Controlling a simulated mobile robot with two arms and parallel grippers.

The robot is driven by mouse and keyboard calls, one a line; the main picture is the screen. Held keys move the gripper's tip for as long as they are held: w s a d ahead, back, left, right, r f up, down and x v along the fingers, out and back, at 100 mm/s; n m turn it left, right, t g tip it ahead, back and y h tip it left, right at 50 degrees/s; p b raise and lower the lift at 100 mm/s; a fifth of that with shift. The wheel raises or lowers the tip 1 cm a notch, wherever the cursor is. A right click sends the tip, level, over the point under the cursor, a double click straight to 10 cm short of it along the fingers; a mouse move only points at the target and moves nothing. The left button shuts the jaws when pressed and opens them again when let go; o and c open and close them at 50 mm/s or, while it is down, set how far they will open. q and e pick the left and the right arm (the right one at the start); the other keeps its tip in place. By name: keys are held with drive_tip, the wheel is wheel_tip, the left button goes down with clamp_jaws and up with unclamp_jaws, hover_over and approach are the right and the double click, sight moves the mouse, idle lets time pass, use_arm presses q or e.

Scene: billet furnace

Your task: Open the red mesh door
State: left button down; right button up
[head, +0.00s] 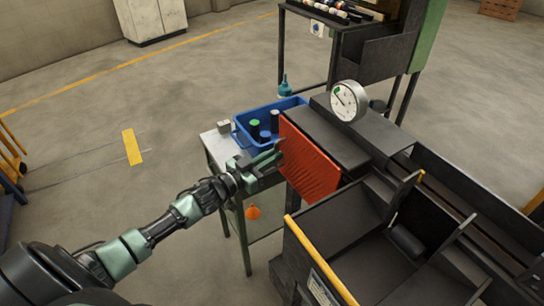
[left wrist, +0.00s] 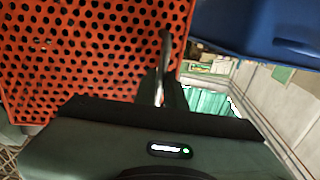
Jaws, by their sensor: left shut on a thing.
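The red mesh door (head: 312,168) is an orange-red perforated panel on the left side of the dark machine, beside the blue crate. In the left wrist view the mesh door (left wrist: 75,60) fills the upper left, with its edge running down near the middle. My left gripper (head: 272,157) is at the door's left edge, shut on it. In the left wrist view the gripper's fingers (left wrist: 164,85) are at that edge; the exact contact is partly hidden. My right gripper is not in view.
A blue crate (head: 241,137) with bottles stands on a small grey table (head: 213,143) just behind my left gripper. A round gauge (head: 348,101) tops the machine, and a yellow-edged dark housing (head: 345,240) stands in front. The floor at left is mostly clear.

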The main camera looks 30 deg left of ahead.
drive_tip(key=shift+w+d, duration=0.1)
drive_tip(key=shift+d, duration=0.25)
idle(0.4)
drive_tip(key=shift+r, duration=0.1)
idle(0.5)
